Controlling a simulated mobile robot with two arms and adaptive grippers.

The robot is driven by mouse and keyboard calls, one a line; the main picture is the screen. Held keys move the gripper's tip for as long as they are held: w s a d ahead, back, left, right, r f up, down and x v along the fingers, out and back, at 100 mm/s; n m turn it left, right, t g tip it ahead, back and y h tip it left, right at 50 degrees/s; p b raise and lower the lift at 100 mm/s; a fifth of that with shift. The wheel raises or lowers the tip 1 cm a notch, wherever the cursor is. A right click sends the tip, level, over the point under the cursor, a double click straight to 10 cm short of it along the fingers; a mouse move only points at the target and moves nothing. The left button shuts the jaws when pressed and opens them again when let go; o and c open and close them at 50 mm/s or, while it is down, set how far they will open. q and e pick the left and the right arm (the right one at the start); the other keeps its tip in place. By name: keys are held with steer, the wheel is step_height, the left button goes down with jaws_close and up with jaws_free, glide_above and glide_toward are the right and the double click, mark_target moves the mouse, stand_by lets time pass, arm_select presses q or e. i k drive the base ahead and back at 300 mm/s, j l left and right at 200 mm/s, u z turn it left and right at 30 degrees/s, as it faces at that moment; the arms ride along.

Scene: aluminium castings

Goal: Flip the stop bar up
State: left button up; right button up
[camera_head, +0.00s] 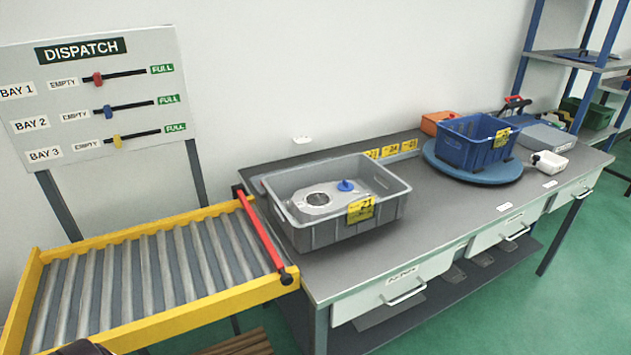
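The stop bar (262,232) is a long red bar at the right end of the roller conveyor (150,330). It lies across the conveyor's width, low over the end, from the back yellow rail to the front one. A dark round knob or pivot (287,278) sits at its front end, and a dark bracket shows at its back end. Neither of my grippers can be made out. A dark rounded piece at the bottom left edge is cut off, and I cannot tell what it is.
The grey table (455,215) adjoins the conveyor's right end. A grey crate (325,238) with a metal casting stands close beside the bar. A blue crate (470,150) sits on a blue round stand farther right. The dispatch board (100,95) stands behind the conveyor. The rollers are empty.

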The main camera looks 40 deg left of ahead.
mark_target(287, 279)
steer(key=u, duration=1.3)
